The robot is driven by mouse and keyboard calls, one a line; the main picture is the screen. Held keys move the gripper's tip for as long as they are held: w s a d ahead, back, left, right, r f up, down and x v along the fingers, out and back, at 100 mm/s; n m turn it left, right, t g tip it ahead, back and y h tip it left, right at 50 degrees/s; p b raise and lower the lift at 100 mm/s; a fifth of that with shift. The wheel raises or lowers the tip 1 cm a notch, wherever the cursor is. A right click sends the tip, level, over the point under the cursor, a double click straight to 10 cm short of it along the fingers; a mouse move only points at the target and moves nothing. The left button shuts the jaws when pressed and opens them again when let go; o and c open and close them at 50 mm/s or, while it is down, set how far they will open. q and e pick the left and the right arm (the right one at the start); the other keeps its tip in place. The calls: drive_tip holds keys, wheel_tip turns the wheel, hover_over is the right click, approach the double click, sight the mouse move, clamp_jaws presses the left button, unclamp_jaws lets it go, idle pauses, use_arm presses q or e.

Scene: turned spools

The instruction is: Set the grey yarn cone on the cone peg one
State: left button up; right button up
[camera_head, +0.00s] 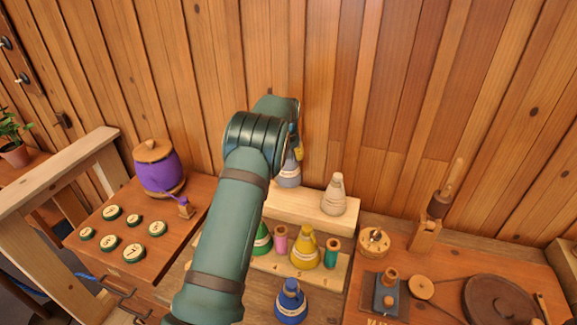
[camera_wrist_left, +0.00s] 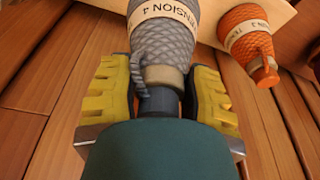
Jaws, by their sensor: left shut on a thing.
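The grey yarn cone (camera_head: 288,174) stands upright at the upper wooden step (camera_head: 310,208), just beyond my left arm. My left gripper (camera_head: 296,146) is at its narrow top, mostly hidden behind my own wrist. In the left wrist view the yellow finger pads of the gripper (camera_wrist_left: 160,88) are on both sides of the neck of the grey cone (camera_wrist_left: 163,42), shut on it. Its label reads "TENSION 4". I cannot tell whether its base touches the step. No peg marked one can be made out. My right gripper is not in view.
A cream cone (camera_head: 333,196) stands on the step to the right. An orange cone (camera_wrist_left: 247,38) is close by in the wrist view. Yellow (camera_head: 304,250), green (camera_head: 262,240) and blue (camera_head: 291,303) cones stand lower. A purple yarn pot (camera_head: 158,170) is left.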

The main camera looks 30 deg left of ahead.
use_arm(q)
drive_tip(key=shift+a+r, duration=0.1)
drive_tip(key=shift+r, duration=0.5)
drive_tip(key=shift+s+a+r, duration=0.15)
drive_tip(key=shift+s+a, duration=0.05)
drive_tip(key=shift+a, duration=0.05)
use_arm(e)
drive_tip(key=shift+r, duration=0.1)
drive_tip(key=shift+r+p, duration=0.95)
use_arm(q)
drive_tip(key=s+a+f+n+p, duration=0.15)
drive_tip(key=s+a, duration=0.25)
drive_tip(key=s, duration=0.4)
drive_tip(key=s+a+f+n+g, duration=0.1)
drive_tip(key=s+a+f+n, duration=0.1)
drive_tip(key=s+a, duration=0.45)
drive_tip(key=s+a+f+n, duration=0.1)
drive_tip(key=s+a+n, duration=0.15)
drive_tip(key=s, duration=0.65)
use_arm(e)
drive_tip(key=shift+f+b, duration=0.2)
drive_tip(key=shift+b, duration=0.8)
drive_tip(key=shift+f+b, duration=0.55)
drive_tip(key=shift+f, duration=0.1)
use_arm(q)
drive_tip(key=shift+m+y, duration=0.4)
drive_tip(key=shift+m, duration=0.1)
drive_tip(key=f, duration=0.6)
drive_tip(key=shift+s+a, duration=0.25)
drive_tip(key=shift+s, duration=0.1)
